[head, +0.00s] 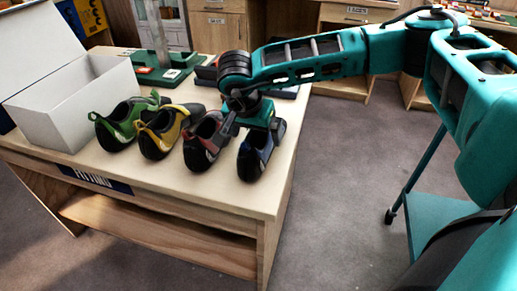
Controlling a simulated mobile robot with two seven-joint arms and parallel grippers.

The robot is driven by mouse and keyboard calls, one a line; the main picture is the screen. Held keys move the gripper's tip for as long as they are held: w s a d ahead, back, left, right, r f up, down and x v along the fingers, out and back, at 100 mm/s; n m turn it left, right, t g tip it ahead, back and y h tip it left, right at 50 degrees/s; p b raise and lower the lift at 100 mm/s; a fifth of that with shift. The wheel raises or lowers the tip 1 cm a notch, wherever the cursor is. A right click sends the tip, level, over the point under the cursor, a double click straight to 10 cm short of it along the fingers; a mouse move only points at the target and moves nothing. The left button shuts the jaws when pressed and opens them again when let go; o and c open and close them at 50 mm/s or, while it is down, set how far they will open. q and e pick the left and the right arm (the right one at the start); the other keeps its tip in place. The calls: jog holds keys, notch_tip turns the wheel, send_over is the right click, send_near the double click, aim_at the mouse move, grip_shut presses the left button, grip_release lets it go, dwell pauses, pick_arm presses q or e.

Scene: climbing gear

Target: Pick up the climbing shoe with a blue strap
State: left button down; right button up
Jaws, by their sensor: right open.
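The climbing shoe with a blue strap (254,158) is dark with blue parts and lies at the right end of a row of shoes on the table. My right gripper (258,126) is directly over it, open, with its fingers at the shoe's upper part. The gripper hides the heel and most of the strap. I cannot tell whether the fingers touch the shoe. My left gripper is not in view.
A red-trimmed shoe (202,146) stands close to the left, then a yellow shoe (165,132) and a green shoe (122,124). An open white box (62,112) is at the table's left. The wooden table (225,198) has bare room in front of the shoes.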

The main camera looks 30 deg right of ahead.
aim_at(259, 145)
jog(key=x, duration=0.5)
jog(key=shift+s+a+f, duration=0.15)
jog(key=shift+c, duration=0.3)
jog(key=c, duration=1.2)
jog(key=shift+o, duration=0.2)
